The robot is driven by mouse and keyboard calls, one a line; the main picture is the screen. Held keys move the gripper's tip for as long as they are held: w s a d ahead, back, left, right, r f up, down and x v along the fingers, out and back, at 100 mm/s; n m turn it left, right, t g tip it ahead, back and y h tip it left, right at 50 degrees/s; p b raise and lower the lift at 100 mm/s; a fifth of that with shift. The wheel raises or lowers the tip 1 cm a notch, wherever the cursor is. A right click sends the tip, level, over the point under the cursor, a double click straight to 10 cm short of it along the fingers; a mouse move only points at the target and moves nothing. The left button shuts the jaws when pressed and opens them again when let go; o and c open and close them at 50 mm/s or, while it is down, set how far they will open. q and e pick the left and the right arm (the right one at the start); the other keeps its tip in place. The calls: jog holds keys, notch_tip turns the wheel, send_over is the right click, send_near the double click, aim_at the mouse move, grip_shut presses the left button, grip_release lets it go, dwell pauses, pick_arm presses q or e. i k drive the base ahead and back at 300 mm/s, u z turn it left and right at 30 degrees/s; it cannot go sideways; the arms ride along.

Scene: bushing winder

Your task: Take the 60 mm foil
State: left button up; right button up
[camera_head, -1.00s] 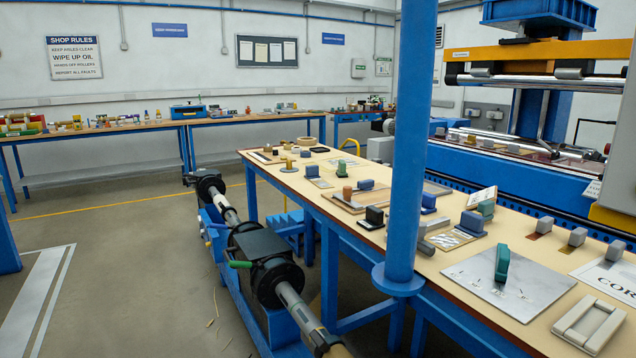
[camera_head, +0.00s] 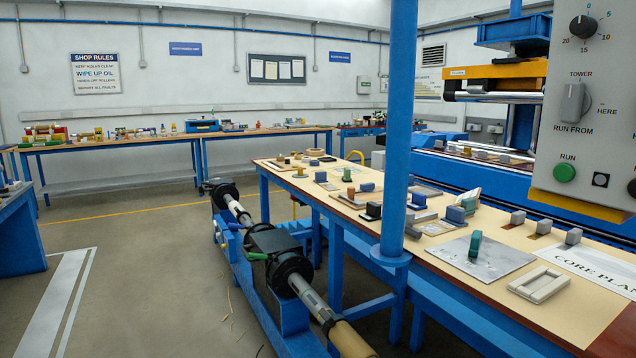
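No piece that I can make out as the 60 mm foil shows; the labels on the table are too small to read. The long worktable (camera_head: 480,300) holds several small blocks on plates and sheets. A grey sheet (camera_head: 490,262) on it carries a green block (camera_head: 475,243). A dark blue block (camera_head: 456,214) and a black block (camera_head: 373,210) stand farther along. Neither of my grippers is in view.
A blue post (camera_head: 398,130) rises in front of the table. A shaft stand with black housings (camera_head: 278,262) is left of it. A control panel (camera_head: 590,110) hangs at the right. Back benches (camera_head: 262,133) line the wall. The floor at left (camera_head: 150,270) is clear.

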aim_at(320, 176)
jog(key=u, duration=0.75)
jog(key=i, duration=3.9)
jog(key=z, duration=1.1)
